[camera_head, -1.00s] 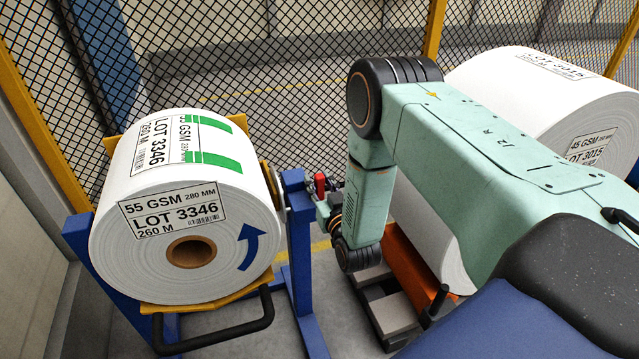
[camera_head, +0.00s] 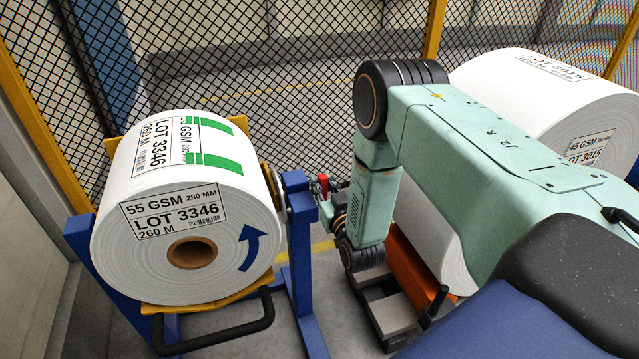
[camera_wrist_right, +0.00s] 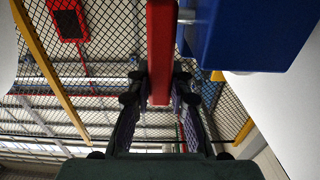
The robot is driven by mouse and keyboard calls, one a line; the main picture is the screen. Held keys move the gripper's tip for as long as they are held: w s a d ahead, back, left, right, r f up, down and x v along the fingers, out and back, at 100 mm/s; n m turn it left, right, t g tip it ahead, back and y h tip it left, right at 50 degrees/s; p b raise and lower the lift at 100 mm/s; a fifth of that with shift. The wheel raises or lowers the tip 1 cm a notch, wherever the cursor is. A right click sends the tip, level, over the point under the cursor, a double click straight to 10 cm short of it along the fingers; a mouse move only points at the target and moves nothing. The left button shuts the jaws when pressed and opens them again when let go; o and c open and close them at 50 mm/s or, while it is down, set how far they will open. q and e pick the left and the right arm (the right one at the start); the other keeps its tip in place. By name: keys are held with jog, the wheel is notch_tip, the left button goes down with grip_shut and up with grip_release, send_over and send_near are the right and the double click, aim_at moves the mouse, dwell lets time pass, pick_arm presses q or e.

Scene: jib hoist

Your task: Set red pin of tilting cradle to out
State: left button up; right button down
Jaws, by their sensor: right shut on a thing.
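The tilting cradle has a blue frame (camera_head: 300,245) and carries a white paper roll (camera_head: 150,215) marked LOT 3346, at the left in the head view. Its red pin (camera_head: 323,184) sticks up just right of the top of the blue right-hand post. My right gripper (camera_head: 337,197) reaches it from the right, partly hidden by my wrist. In the right wrist view, the red bar of the pin (camera_wrist_right: 160,50) passes between the fingers of my right gripper (camera_wrist_right: 160,92), which is shut on it. A blue block of the cradle (camera_wrist_right: 240,30) is close beside it. My left gripper is not in view.
A second white roll (camera_head: 430,235), marked LOT 3015, sits on an orange support (camera_head: 410,275) behind and below my right arm. A black handle (camera_head: 235,330) juts from the cradle's front. A mesh fence (camera_head: 270,90) stands behind. Grey floor shows between the two rolls.

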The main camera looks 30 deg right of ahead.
jog(key=d, duration=0.2)
jog(key=shift+s+d+p, duration=0.3)
jog(key=shift+d, duration=0.1)
jog(key=c, duration=1.2)
grip_release()
jog(key=shift+a, duration=0.1)
jog(key=v, duration=1.2)
jog(key=shift+a, duration=0.1)
